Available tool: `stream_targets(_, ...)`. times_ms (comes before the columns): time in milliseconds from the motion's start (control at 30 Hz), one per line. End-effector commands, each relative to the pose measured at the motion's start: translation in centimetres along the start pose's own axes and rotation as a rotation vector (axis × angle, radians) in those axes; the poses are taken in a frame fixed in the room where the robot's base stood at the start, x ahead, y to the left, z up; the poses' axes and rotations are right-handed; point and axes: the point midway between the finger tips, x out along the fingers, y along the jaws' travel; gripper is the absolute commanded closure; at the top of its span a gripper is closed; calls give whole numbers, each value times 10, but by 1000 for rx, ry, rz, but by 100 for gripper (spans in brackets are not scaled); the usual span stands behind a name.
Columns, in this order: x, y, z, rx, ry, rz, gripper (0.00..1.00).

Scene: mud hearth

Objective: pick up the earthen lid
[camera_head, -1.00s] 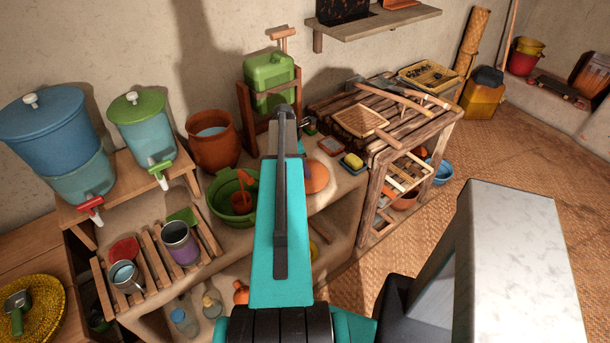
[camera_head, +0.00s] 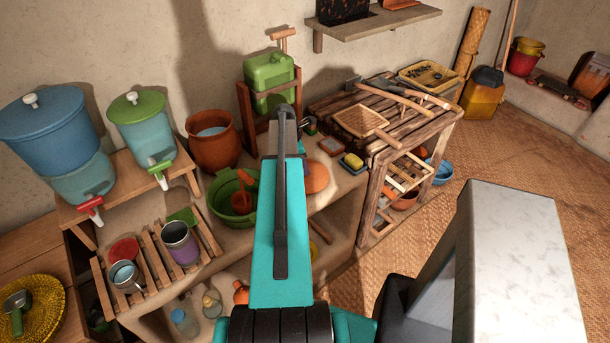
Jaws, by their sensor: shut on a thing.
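A round, flat orange-brown disc (camera_head: 316,177), which looks like the earthen lid, shows at the right edge of my teal forearm, over the earthen bench. Its left part is hidden behind the forearm. My gripper is hidden behind my forearm and wrist, so I cannot see its fingers or their contact with the lid. I cannot tell whether the disc rests on the bench or is just above it.
An open clay pot (camera_head: 213,142) and a green basin (camera_head: 233,192) stand left of my arm. A green jerrycan (camera_head: 269,80) in a wooden frame is behind. A yellow sponge (camera_head: 352,161) and a slatted table (camera_head: 400,120) are to the right.

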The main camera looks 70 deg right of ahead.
Motion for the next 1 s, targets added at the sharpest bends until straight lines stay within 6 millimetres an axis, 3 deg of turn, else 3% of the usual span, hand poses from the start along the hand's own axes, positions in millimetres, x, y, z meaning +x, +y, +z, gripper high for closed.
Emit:
stream_targets(367,-5,0,1,0,-1,2,100)
stream_targets(733,-33,0,9,0,-1,2,100)
stream_targets(1000,-36,-31,6,0,0,1,100)
